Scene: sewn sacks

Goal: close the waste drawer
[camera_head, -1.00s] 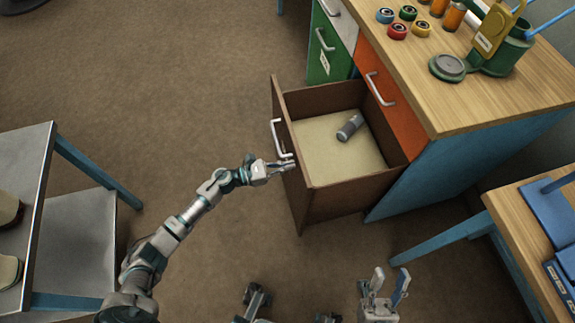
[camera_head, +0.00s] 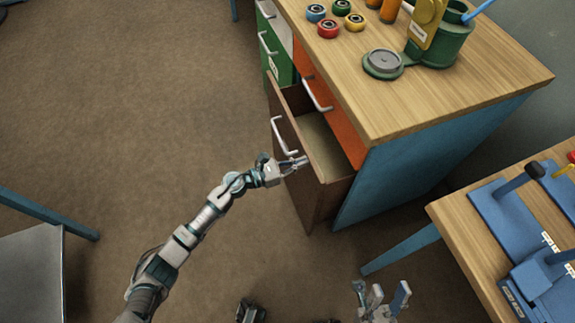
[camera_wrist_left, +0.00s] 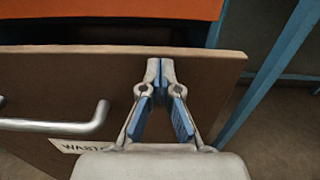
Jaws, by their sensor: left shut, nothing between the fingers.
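The waste drawer (camera_head: 308,178) is a brown drawer low in the wooden-topped cabinet. My right gripper (camera_head: 383,292) is at the bottom, fingers apart, away from the drawer.
An orange drawer (camera_head: 345,130) is above the waste drawer, and green drawers (camera_head: 277,62) are farther back. Colored rings, orange jars and a green container (camera_head: 452,40) stand on the cabinet top. A table with blue tools (camera_head: 510,225) is at right. A grey table (camera_head: 30,265) is at left.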

